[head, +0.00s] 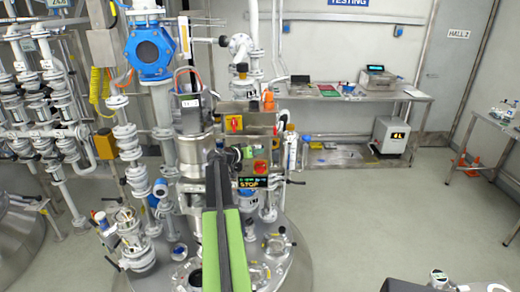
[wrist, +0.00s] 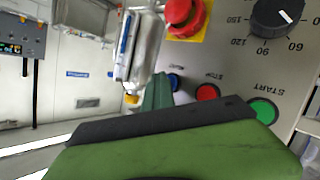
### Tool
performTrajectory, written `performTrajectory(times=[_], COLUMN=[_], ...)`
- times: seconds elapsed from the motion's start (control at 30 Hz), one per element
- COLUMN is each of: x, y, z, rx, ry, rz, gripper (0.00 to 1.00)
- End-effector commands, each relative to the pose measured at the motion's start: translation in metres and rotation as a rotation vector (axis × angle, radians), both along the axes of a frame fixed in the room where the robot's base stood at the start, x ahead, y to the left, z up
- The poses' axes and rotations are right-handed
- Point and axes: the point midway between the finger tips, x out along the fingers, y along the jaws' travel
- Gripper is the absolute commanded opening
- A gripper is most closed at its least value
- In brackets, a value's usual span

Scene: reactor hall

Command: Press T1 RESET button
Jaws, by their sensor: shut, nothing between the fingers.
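In the wrist view, a grey control panel (wrist: 232,68) appears upside down. A blue button (wrist: 176,83), partly covered, sits beside a red STOP button (wrist: 207,93) and a green START button (wrist: 263,110). The small label by the blue button is too blurred to read. My gripper (wrist: 158,84) is shut and empty, its green tip just left of the blue button in the picture; I cannot tell whether they touch.
A red mushroom button (wrist: 184,14) on yellow and a black dial (wrist: 277,16) share the panel. In the head view, pipes and valves (head: 125,130) crowd the left. A bench (head: 355,97) stands at the back wall. Floor (head: 400,200) at right is mostly clear.

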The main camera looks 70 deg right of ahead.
Motion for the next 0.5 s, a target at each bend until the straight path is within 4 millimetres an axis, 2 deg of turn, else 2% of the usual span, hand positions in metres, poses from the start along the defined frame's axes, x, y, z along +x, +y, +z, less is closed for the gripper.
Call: performTrajectory(times=[0.27, 0.5], x=[0.0, -0.007], y=[0.002, 0.021], z=[0.001, 0.0], rx=[-0.004, -0.002], ry=[0.004, 0.0], rz=[0.002, 0.001], gripper=[0.0, 0.0])
